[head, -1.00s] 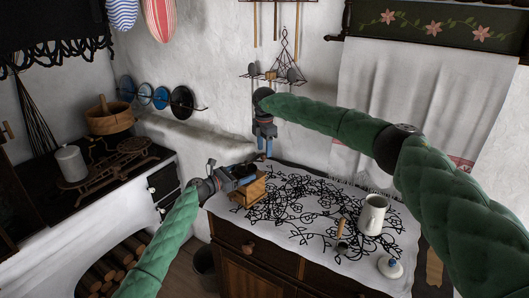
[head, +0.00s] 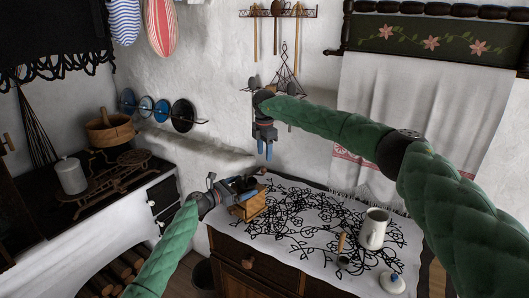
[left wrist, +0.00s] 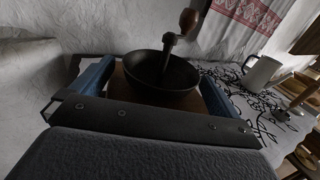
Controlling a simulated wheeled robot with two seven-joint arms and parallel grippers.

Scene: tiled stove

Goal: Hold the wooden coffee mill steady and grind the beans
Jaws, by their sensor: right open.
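The wooden coffee mill (head: 247,208) stands on the cloth at the table's back left corner. Its dark bowl (left wrist: 163,82) and its crank with a brown knob (left wrist: 188,20) show in the left wrist view. My left gripper (head: 238,190) has its blue fingers on opposite sides of the mill's wooden body, closed on it. The bowl and my gripper hide much of the body. My right gripper (head: 265,152) points down, open and empty, above the mill and its crank knob (head: 262,171), apart from them. The bowl's contents cannot be made out.
A white jug (head: 374,230), a wooden-handled scoop (head: 342,250) and a white lid (head: 392,283) are at the table's right. The stove (head: 70,215) stands at left. A utensil rack (head: 278,13) hangs on the wall behind my right gripper. The cloth's middle is clear.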

